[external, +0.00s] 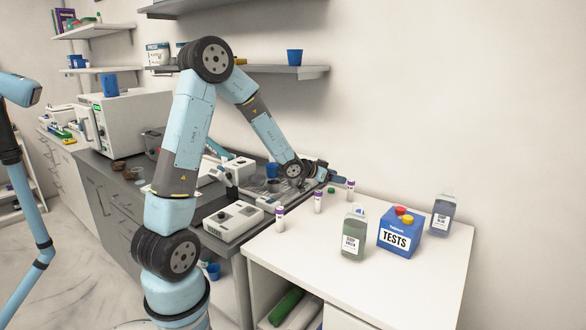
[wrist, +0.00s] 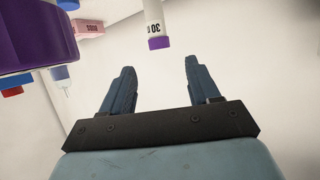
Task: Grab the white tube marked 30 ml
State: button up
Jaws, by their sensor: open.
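The white tube marked 30 (wrist: 154,14) has a purple cap and appears upside down in the wrist view, just beyond the fingertips and between their lines. My gripper (wrist: 160,64) is open with nothing between its fingers. In the external view my gripper (external: 341,177) is low over the back of the white table, close to the rearmost purple-capped tube (external: 350,191). The markings there are too small to read, but its place fits the 30 tube. Two similar tubes stand nearer the front, a middle one (external: 318,203) and a front one (external: 280,219).
A large purple cap (wrist: 25,40) is very close at the wrist view's left. On the white table (external: 400,285) stand a green-liquid bottle (external: 353,238), a blue TESTS box (external: 400,236) and a blue-liquid bottle (external: 442,214). The table's right front is clear.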

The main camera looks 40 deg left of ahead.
aim_at(349, 181)
jog(key=shift+f+x, duration=0.15)
jog(key=shift+x, duration=2.1)
jog(key=shift+f+x, duration=0.1)
jog(key=shift+x, duration=2.1)
jog(key=shift+s+a, duration=0.1)
grip_shut()
